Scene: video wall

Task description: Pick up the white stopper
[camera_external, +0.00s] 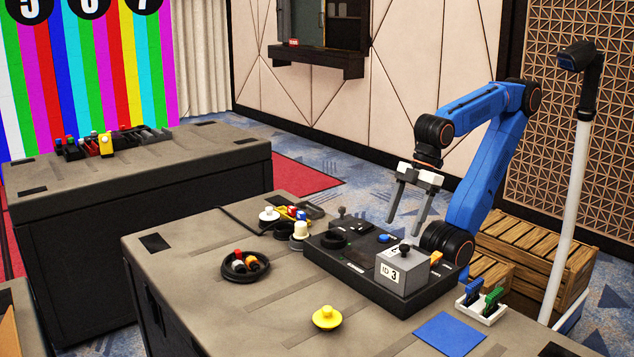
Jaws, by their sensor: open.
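A small white knobbed piece (268,215), which looks like the white stopper, sits on the near case top (190,262), left of the black tray. It has the same rounded, flared shape as a yellow stopper (326,317) near the front edge. My gripper (405,227) is open and empty, pointing down above the black tray, well to the right of the white pieces.
The black tray (350,268) beside my arm carries a grey box (402,273) marked 3. A round black dish (246,266) holds small coloured pieces. A blue square (450,334) and a white holder (481,306) lie at right. Bare surface surrounds the yellow stopper.

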